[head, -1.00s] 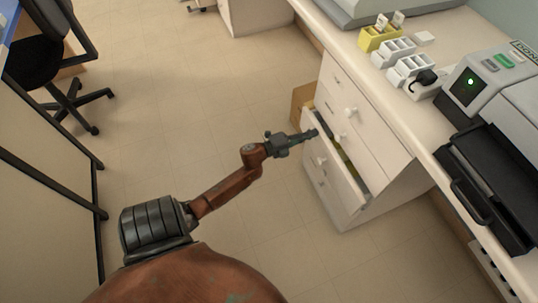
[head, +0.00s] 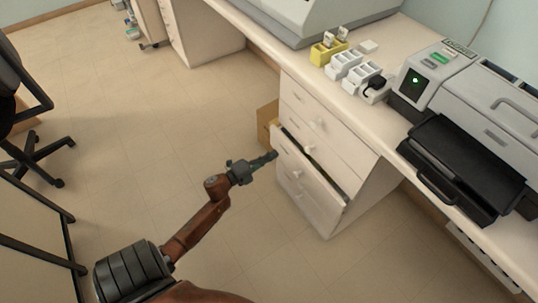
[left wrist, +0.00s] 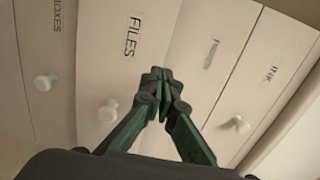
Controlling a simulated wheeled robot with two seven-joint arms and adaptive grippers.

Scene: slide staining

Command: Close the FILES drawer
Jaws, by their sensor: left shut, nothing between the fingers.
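The FILES drawer (head: 312,184) is slightly open in the white cabinet under the counter, with a narrow dark gap behind its front. In the left wrist view its front (left wrist: 105,65) shows the FILES label (left wrist: 131,35) and a round white knob (left wrist: 108,111). My left gripper (head: 273,155) is shut and empty, its fingertips at the upper left end of the drawer front. In the left wrist view the shut fingertips (left wrist: 162,85) lie over the FILES front, beside the label and knob; I cannot tell if they touch. My right gripper is not in view.
Other drawers of the cabinet (head: 345,150) look shut. A cardboard box (head: 266,121) stands beside it. The counter above holds a grey machine with a black tray (head: 455,170), and white and yellow racks (head: 325,50). The floor (head: 130,120) left of the cabinet is clear.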

